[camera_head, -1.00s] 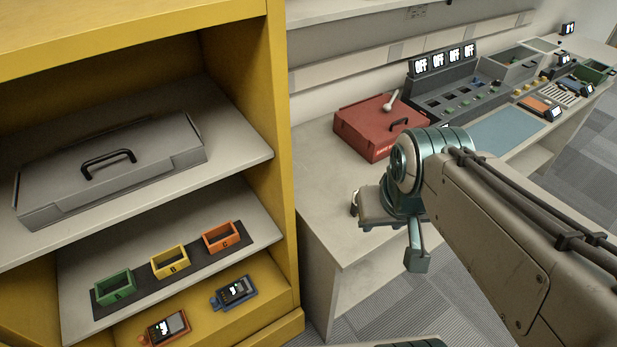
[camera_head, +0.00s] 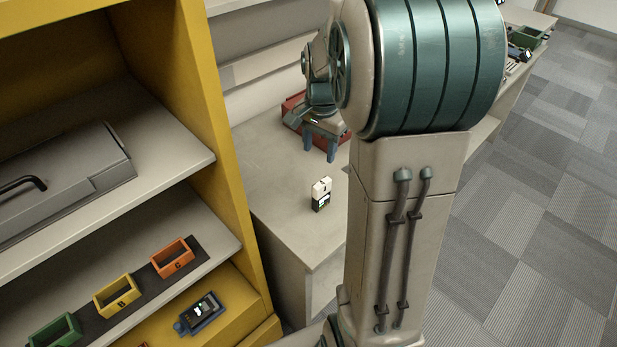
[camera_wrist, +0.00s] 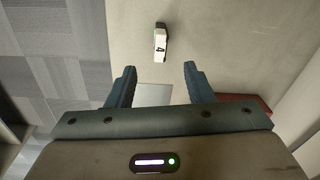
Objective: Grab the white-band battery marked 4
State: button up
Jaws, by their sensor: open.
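The white-band battery marked 4 (camera_head: 321,194) stands upright on the near end of the grey worktop. It has a white upper part and a black lower part with a small green light. In the wrist view the battery (camera_wrist: 161,43) shows its 4, beyond my fingertips and roughly midway between them. My gripper (camera_head: 322,150) is above the worktop, behind the battery in the head view. Its two blue fingers are apart with nothing between them, as the wrist view of the gripper (camera_wrist: 159,68) shows.
A red case (camera_head: 292,104) lies behind my gripper, partly hidden. The yellow shelf unit (camera_head: 190,75) stands left of the worktop, with a grey case (camera_head: 75,180) and green, yellow (camera_head: 117,296) and orange (camera_head: 172,258) bins. The worktop around the battery is clear.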

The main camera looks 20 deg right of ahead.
aim_at(321, 182)
jog(key=d+f, duration=0.1)
jog(key=f, duration=0.2)
jog(key=w+d+f+m, duration=0.1)
jog(key=f, duration=0.3)
jog(key=w+d+f+m, duration=0.1)
jog(key=f, duration=0.3)
jog(key=shift+w+f+g, duration=0.15)
jog(key=shift+f+g, duration=0.1)
jog(key=shift+g, duration=0.05)
jog(key=shift+a+f+p, duration=0.15)
jog(key=shift+f+p, duration=0.1)
jog(key=shift+f, duration=0.75)
jog(key=shift+a+f+p, duration=0.2)
jog(key=shift+f+p, duration=0.1)
jog(key=shift+f, duration=0.65)
jog(key=shift+a+f+p, duration=0.15)
jog(key=shift+f+p, duration=0.1)
jog(key=shift+f, duration=0.75)
grip_shut()
